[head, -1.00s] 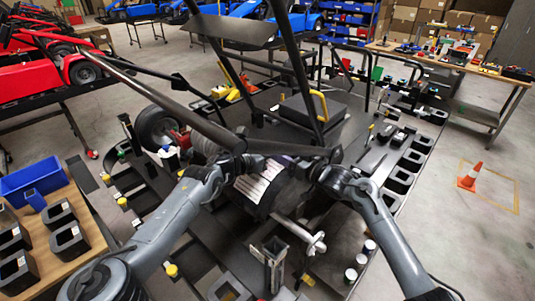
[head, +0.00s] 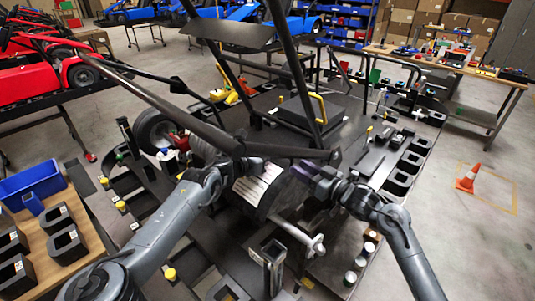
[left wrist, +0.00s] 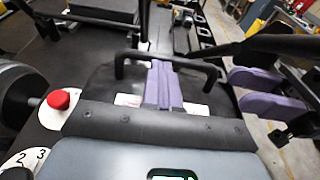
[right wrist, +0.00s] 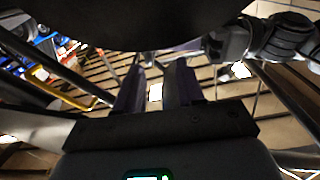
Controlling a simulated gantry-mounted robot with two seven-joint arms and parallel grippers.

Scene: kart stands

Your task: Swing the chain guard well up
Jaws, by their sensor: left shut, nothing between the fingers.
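The chain guard (head: 253,188) looks like the dark, curved cover with a white label, low in the middle of the head view. In the left wrist view it is a dark panel (left wrist: 105,85) with a bar handle. My left gripper (head: 252,166) is at the guard's top; its purple fingers (left wrist: 164,72) are together by the handle, with nothing visibly held. My right gripper (head: 312,172) is just right of the guard. Its purple fingers (right wrist: 158,75) are apart and look empty, below a large dark shape that I cannot identify for certain.
Dark frame tubes (head: 165,97) cross above the guard close to both arms. A wheel (head: 155,130) stands to the left. A silver shaft (head: 300,236) is in front. Black bins (head: 398,180) line the right side. An orange cone (head: 468,180) stands on open floor.

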